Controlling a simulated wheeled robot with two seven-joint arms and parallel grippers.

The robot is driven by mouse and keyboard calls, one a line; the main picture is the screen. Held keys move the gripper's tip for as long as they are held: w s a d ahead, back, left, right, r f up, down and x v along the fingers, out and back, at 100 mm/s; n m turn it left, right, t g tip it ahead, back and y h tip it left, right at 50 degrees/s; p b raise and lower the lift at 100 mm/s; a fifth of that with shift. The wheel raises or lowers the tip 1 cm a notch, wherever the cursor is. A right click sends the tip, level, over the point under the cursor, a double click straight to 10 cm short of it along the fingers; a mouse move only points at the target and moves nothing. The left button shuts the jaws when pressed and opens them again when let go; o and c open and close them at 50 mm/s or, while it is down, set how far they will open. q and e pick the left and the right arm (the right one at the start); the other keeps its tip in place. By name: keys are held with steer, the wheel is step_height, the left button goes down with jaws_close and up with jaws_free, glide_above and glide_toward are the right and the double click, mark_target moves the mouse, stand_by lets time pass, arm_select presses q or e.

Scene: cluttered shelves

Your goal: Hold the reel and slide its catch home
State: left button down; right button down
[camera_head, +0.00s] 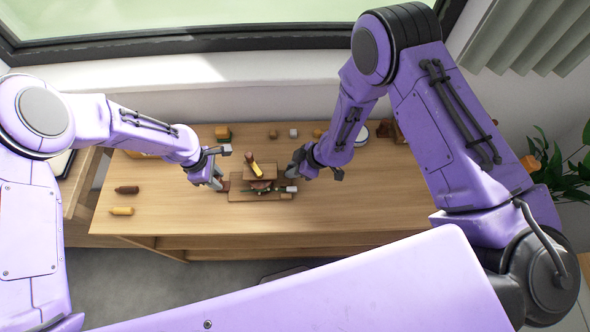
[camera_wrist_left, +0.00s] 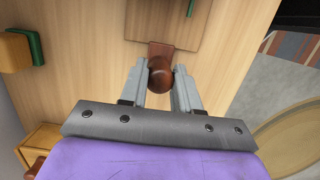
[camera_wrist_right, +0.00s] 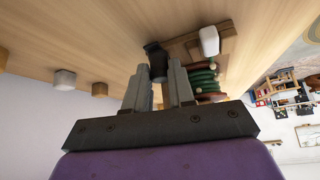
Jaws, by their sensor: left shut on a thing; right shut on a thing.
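The reel assembly sits on the wooden table, with a wooden base board (camera_head: 240,196), a wooden block on top and green windings that show in the right wrist view (camera_wrist_right: 204,78). My left gripper (camera_head: 218,178) is at its left end, shut on a round brown knob (camera_wrist_left: 160,75) beside a brown plate. My right gripper (camera_head: 297,168) is at its right side, its fingers closed about a dark piece (camera_wrist_right: 156,55) next to the windings. A white block (camera_wrist_right: 209,41) sits at that end. Which part is the catch, and its exact position, I cannot tell.
A brown piece (camera_head: 127,190) and a yellow piece (camera_head: 122,211) lie at the left. The tabletop (camera_head: 350,215) is clear at front right.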

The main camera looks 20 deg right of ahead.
steer(key=shift+w+a, duration=0.1)
steer(key=shift+a, duration=0.3)
steer(key=c, duration=0.9)
jaws_free()
steer(key=shift+d+r, duration=0.1)
steer(key=v, duration=1.1)
steer(key=shift+s+d+r, duration=0.2)
steer(key=shift+d+r, duration=0.05)
steer(key=shift+r, duration=0.05)
